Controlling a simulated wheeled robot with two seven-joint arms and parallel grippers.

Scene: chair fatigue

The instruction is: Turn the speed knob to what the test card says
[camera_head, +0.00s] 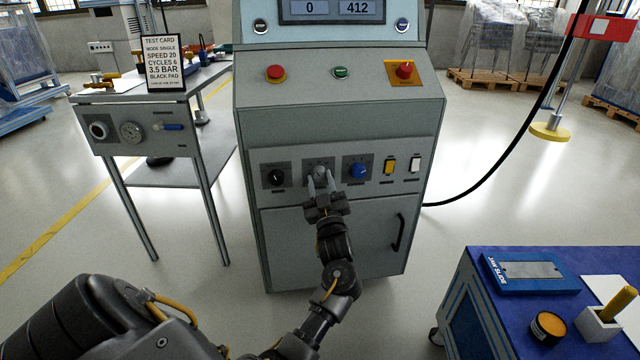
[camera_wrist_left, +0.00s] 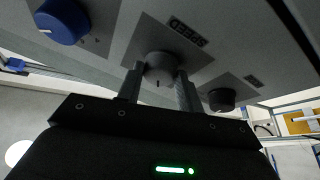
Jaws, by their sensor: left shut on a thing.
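The test card (camera_head: 162,63) stands upright on the side table at the left and reads mode single, speed 20, cycles 6, 3.5 bar, black pad. My left gripper (camera_head: 320,183) is shut on the grey middle knob (camera_head: 320,172) of the cabinet's control row. In the left wrist view the fingers stand on both sides of that grey knob (camera_wrist_left: 160,66), with a small dark mark on its rim. A black knob (camera_head: 276,177) is left of it and a blue knob (camera_head: 358,170) right of it. My right gripper is not in view.
Two rocker switches, yellow (camera_head: 389,167) and white (camera_head: 414,165), sit right of the blue knob. The display (camera_head: 331,9) reads 0 and 412. A blue-topped cart (camera_head: 480,270) stands front right.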

